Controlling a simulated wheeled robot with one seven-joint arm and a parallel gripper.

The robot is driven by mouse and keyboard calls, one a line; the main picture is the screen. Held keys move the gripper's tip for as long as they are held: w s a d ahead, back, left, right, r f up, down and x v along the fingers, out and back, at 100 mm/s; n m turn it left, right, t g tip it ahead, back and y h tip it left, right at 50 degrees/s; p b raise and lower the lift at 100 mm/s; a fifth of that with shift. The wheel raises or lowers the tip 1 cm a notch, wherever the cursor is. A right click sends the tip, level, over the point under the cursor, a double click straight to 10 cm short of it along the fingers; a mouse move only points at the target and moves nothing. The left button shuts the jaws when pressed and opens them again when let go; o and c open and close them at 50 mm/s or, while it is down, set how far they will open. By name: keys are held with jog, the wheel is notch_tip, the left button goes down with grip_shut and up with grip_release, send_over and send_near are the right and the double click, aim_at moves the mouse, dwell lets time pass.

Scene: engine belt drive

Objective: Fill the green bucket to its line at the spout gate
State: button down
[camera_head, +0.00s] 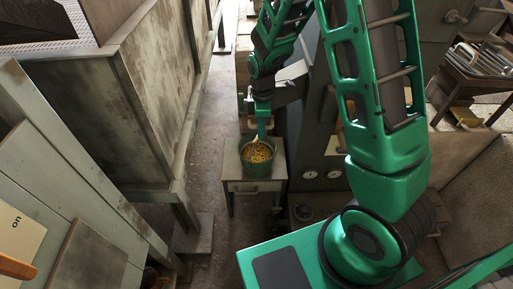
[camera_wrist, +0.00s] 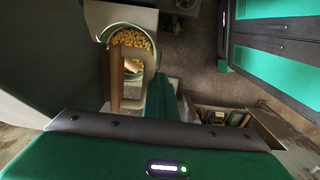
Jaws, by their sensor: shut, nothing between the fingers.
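The green bucket (camera_head: 247,167) stands upright on a small grey stand in the head view, below my gripper. Yellow grain (camera_head: 257,152) lies in it, close below the rim. No fill line can be made out. My gripper (camera_head: 262,136) points down just above the bucket and is shut, with nothing in it. In the wrist view, the bucket's curved green rim (camera_wrist: 122,25) and the yellow grain (camera_wrist: 130,39) show beyond a green finger. A brownish upright piece (camera_wrist: 114,82) stands beside that finger; I cannot tell what it is. The spout gate is not clearly visible, partly hidden by my arm.
The grey stand (camera_head: 240,187) has a drawer front. A large worn bin (camera_head: 155,85) stands along the left, with a clear strip of floor (camera_head: 208,150) between. Gauges (camera_head: 322,174) sit on a dark panel to the right.

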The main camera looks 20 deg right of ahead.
jog(key=shift+w, duration=0.1)
notch_tip(320, 180, up, 6)
dwell(0.5)
dwell(0.4)
